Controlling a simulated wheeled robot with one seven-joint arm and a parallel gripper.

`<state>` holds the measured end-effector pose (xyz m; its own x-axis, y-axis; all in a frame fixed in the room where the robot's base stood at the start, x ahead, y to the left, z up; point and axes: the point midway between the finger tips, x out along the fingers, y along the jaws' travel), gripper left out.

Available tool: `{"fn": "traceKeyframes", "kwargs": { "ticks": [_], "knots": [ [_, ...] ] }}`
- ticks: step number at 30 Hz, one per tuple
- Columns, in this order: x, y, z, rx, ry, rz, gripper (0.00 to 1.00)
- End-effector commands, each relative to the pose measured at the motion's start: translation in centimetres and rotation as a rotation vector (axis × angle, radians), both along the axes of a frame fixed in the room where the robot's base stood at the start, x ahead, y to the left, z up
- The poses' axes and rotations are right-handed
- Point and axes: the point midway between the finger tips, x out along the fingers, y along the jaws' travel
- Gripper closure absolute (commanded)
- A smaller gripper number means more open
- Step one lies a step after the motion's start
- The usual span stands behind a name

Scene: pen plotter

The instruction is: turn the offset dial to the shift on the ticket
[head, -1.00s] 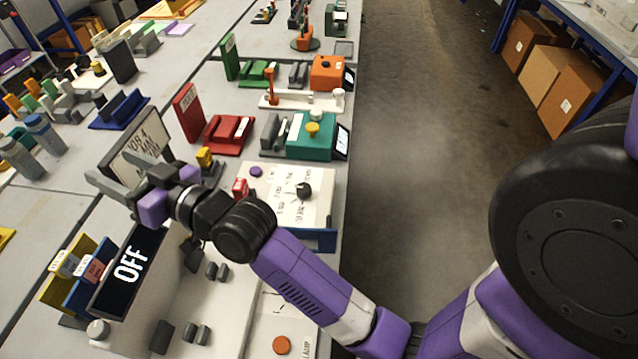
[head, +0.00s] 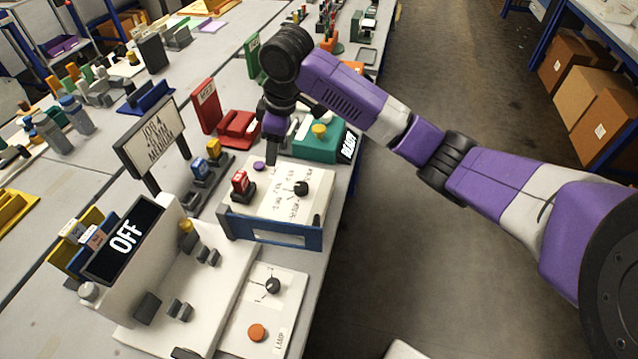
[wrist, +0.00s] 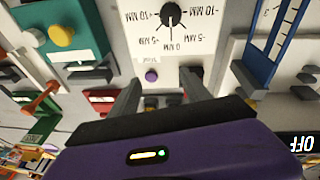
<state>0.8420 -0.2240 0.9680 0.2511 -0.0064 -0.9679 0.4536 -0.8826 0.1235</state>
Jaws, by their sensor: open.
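The offset dial is a black knob (head: 301,188) on a white panel (head: 262,203). In the wrist view the dial (wrist: 171,14) shows upside-down marks from -10 MM to +10 MM, and its pointer lies toward 0 MM. The ticket is a framed sign (head: 150,142) reading JOB 4, a shift in MM and MEDIUM; the shift's number is too small to be sure of. My gripper (head: 271,157) points down above the panel's far edge, beyond the dial and apart from it. In the wrist view its fingers (wrist: 161,92) are apart and empty.
A purple button (head: 258,166) and a red switch (head: 241,184) share the panel. A teal box (head: 318,145) stands behind.

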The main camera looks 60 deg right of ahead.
Motion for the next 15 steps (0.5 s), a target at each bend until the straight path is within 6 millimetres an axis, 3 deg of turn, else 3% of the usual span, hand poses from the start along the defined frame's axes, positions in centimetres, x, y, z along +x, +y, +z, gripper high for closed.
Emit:
{"fn": "traceKeyframes", "kwargs": {
  "ticks": [3, 6, 11, 15],
  "knots": [
    [-3.4, 0.0, -1.5, 0.008, 0.157, 0.025, 0.44],
    [-5.1, 0.0, -1.6, 0.006, 0.227, 0.045, 0.44],
    [-5.9, -0.1, -2.4, 0.0, 0.261, 0.056, 0.44],
    [-5.9, -0.1, -4.4, 0.002, 0.259, 0.057, 0.44]
  ]
}}
